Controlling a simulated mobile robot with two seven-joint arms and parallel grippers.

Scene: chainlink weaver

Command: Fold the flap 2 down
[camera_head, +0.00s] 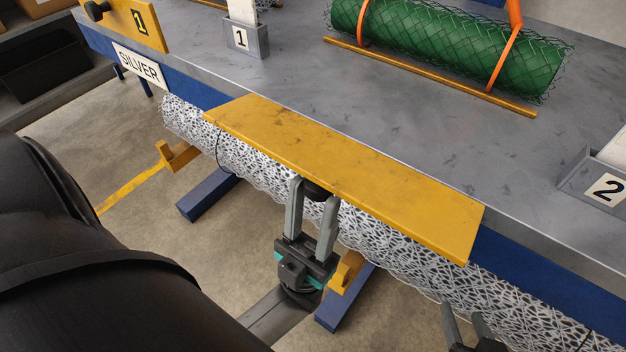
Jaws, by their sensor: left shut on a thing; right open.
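A long yellow flap (350,175) lies along the front edge of the grey table, over a roll of silver wire mesh (410,225). It shows no number from here; the other flap bears a 1, so I take this one as flap 2. It looks close to level with the tabletop, but I cannot tell its exact tilt. My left gripper (314,193) is shut on a black knob (315,189) at the flap's front edge; the knob is mostly hidden. My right gripper (464,314) is open in front of the mesh roll at the bottom right, partly cut off.
Yellow flap 1 (138,22) stands up at the far left, above a SILVER label (139,66). A green mesh roll (450,45) with orange straps and a brass rod (430,76) lie on the table (300,75). Holders marked 1 (241,38) and 2 (608,188) stand there.

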